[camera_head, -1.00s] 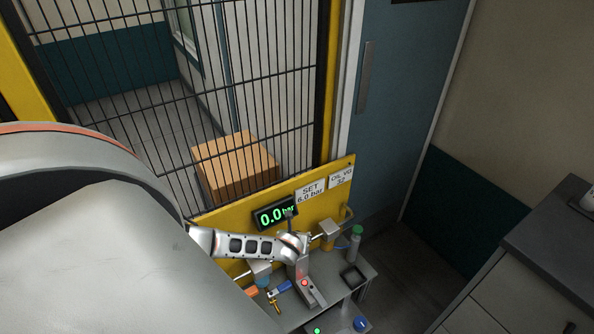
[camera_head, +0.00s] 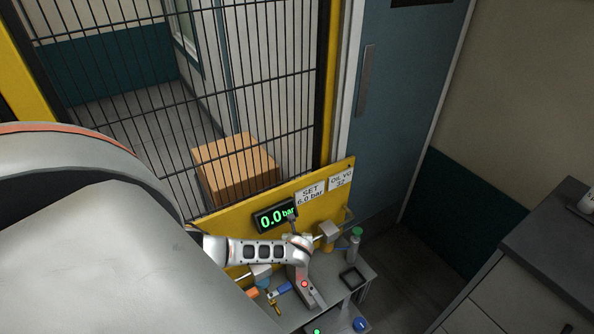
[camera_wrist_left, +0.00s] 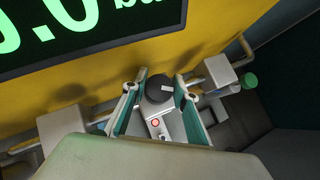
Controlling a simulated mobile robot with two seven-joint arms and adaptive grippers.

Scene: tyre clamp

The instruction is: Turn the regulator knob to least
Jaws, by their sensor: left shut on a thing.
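The regulator knob (camera_wrist_left: 158,91) is dark and round, with a white mark pointing right in the left wrist view. My left gripper (camera_wrist_left: 160,87) has its two green-lined fingers on either side of the knob, shut on it. In the head view my left arm comes in from the left and its wrist covers part of the regulator area, so I cannot make out the knob clearly there. The pressure display (camera_head: 275,216) reads 0.0 bar; part of it also shows large in the left wrist view (camera_wrist_left: 75,25). My right gripper is not in view.
A yellow panel (camera_head: 236,228) carries a "SET 6.0 bar" sign (camera_head: 310,192), an oil sign (camera_head: 341,178) and pipe fittings. Below is a grey bench with a red-lit button (camera_head: 305,284), a green-topped bottle (camera_head: 354,244) and small tools. A cardboard box (camera_head: 236,170) stands behind the mesh.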

